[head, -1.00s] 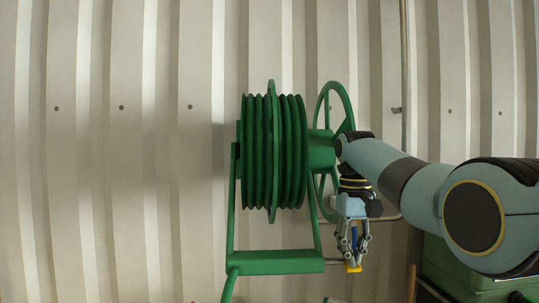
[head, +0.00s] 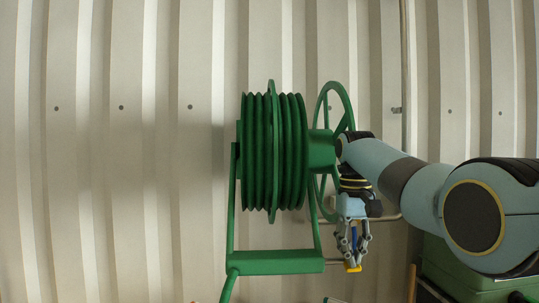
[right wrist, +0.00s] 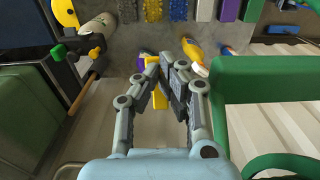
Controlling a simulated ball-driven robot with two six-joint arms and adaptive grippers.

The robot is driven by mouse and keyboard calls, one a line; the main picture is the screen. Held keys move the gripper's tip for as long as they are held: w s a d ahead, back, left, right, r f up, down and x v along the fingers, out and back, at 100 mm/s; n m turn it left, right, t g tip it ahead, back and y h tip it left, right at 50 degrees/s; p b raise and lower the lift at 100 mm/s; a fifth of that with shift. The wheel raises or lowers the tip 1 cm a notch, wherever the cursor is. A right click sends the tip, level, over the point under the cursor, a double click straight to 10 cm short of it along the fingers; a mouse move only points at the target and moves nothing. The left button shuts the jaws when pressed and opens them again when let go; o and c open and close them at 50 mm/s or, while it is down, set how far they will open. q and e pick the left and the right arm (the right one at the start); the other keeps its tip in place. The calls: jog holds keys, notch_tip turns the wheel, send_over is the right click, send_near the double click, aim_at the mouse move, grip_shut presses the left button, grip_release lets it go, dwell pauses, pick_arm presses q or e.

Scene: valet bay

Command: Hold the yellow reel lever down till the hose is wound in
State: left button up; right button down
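The green reel (head: 272,150) stands against the wall in the head view, with several turns of green hose (head: 256,150) on its drum. A spoked green wheel (head: 346,100) is on its right side. The yellow lever (head: 352,268) sticks out low at the right of the reel frame. My right gripper (head: 353,260) points down with its fingertips at the lever, seemingly touching it. In the right wrist view, the fingertips (right wrist: 158,62) are together and yellow shows between and behind the fingers. The hose's free end is out of sight. My left gripper is not in view.
A green box (head: 455,268) stands at the lower right. A thin pipe (head: 404,60) runs down the corrugated wall. The right wrist view shows several brushes or sponges (right wrist: 178,10) at the top and a green frame bar (right wrist: 265,80) at the right.

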dwell(0.4)
notch_tip(320, 180, up, 7)
dwell(0.4)
jog(key=shift+f, duration=0.1)
